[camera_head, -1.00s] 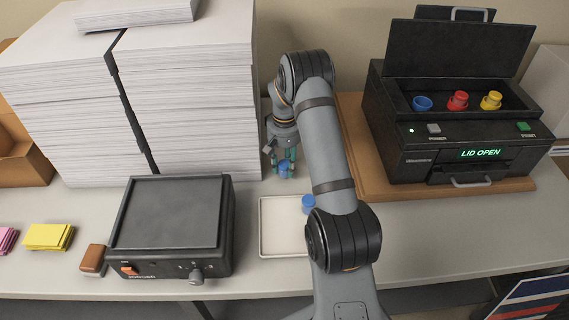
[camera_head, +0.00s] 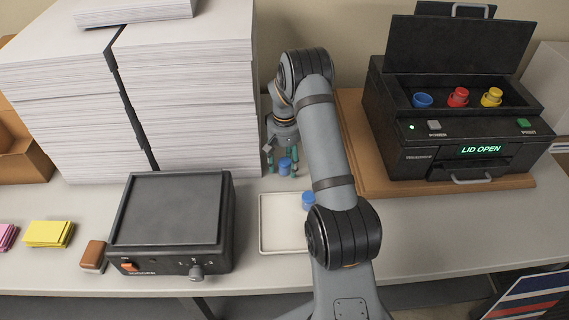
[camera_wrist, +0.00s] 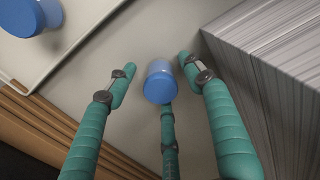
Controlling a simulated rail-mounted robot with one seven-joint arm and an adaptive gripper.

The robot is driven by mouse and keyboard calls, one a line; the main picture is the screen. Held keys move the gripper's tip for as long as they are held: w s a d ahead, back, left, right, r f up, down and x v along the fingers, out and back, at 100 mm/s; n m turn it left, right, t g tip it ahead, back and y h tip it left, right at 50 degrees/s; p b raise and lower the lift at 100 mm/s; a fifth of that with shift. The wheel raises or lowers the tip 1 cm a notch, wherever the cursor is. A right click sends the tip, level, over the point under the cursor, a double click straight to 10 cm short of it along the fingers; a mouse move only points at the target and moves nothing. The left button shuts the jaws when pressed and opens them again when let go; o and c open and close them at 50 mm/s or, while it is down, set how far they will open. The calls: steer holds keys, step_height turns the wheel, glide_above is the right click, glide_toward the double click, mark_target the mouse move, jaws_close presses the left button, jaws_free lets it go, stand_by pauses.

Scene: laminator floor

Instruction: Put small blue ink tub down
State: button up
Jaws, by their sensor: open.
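The small blue ink tub (camera_head: 285,166) stands upright on the table behind the white tray, beside the paper stack. In the wrist view the tub (camera_wrist: 160,82) sits between my spread green fingers, with gaps to the two side fingers. The third finger is close to its near side; I cannot tell whether they touch. My gripper (camera_head: 282,160) is open around the tub. A second blue tub (camera_head: 308,201) is in the tray, partly hidden by my arm in the head view; it also shows in the wrist view (camera_wrist: 22,16).
Tall paper stacks (camera_head: 190,100) rise close to the left of my gripper. The white tray (camera_head: 282,248) lies in front. A black machine (camera_head: 455,140) with an open lid holds blue, red and yellow tubs at right. A dark flat-topped device (camera_head: 170,215) stands left of the tray.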

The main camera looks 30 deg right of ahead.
mark_target(285, 162)
steer(key=shift+r+p, duration=0.35)
steer(key=shift+o, duration=0.5)
step_height(285, 162, up, 12)
steer(key=b, duration=0.2)
steer(key=shift+f, duration=0.15)
